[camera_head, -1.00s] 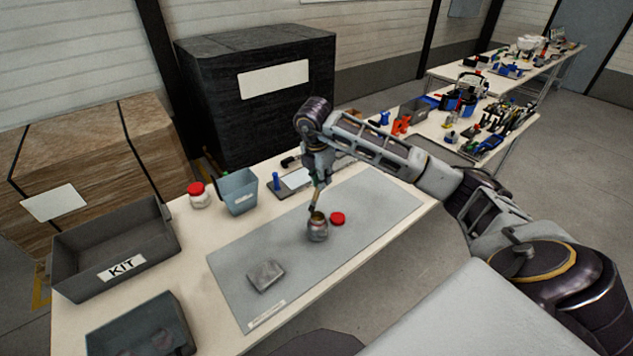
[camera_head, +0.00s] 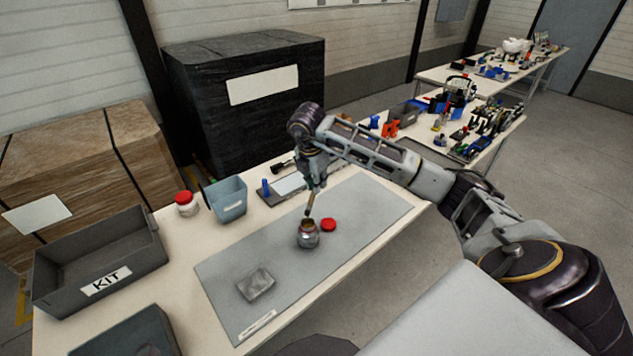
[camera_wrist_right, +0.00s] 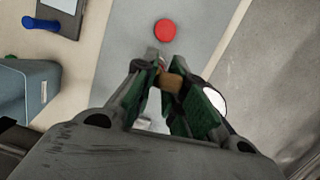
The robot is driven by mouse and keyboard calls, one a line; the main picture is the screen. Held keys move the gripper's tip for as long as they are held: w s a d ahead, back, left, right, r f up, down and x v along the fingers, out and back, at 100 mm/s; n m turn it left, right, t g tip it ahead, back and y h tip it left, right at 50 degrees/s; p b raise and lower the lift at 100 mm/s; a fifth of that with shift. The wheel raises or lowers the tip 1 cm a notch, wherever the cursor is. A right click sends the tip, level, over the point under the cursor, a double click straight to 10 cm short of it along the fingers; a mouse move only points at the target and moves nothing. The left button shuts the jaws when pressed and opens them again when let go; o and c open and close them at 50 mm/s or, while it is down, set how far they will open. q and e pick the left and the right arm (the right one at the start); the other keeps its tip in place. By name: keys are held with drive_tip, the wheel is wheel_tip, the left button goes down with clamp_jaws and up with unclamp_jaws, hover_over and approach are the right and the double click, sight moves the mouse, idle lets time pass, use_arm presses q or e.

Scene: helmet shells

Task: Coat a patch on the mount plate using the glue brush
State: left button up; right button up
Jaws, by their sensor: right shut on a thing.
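My right gripper (camera_head: 314,178) is shut on the glue brush (camera_head: 309,204) and holds it nearly upright over the open glue jar (camera_head: 308,237). The brush's lower end is at the jar's mouth; I cannot tell how deep it sits. In the right wrist view the brush's wooden handle (camera_wrist_right: 171,82) shows between the green-padded fingers (camera_wrist_right: 178,98). The grey mount plate (camera_head: 256,283) lies flat on the grey mat, nearer the front left of the jar. The jar's red lid (camera_head: 328,225) lies beside it on the mat. My left gripper is not in view.
The grey mat (camera_head: 225,290) is clear between jar and plate. A grey KIT bin (camera_head: 140,250), a dark tray (camera_head: 120,338), a red-lidded jar (camera_head: 186,204) and a blue-grey bin (camera_head: 229,199) stand on the table's left and back.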

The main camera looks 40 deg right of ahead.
drive_tip(key=shift+f+b, duration=0.8)
drive_tip(key=shift+f, duration=0.85)
drive_tip(key=shift+f+b, duration=0.5)
drive_tip(key=shift+f, duration=0.5)
drive_tip(key=shift+s+f+b, duration=0.1)
drive_tip(key=shift+f+b, duration=0.4)
drive_tip(key=shift+f, duration=0.1)
idle(1.6)
drive_tip(key=shift+r, duration=0.1)
drive_tip(key=shift+r+p, duration=1.95)
drive_tip(key=shift+r, duration=1.55)
drive_tip(key=shift+f, duration=0.1)
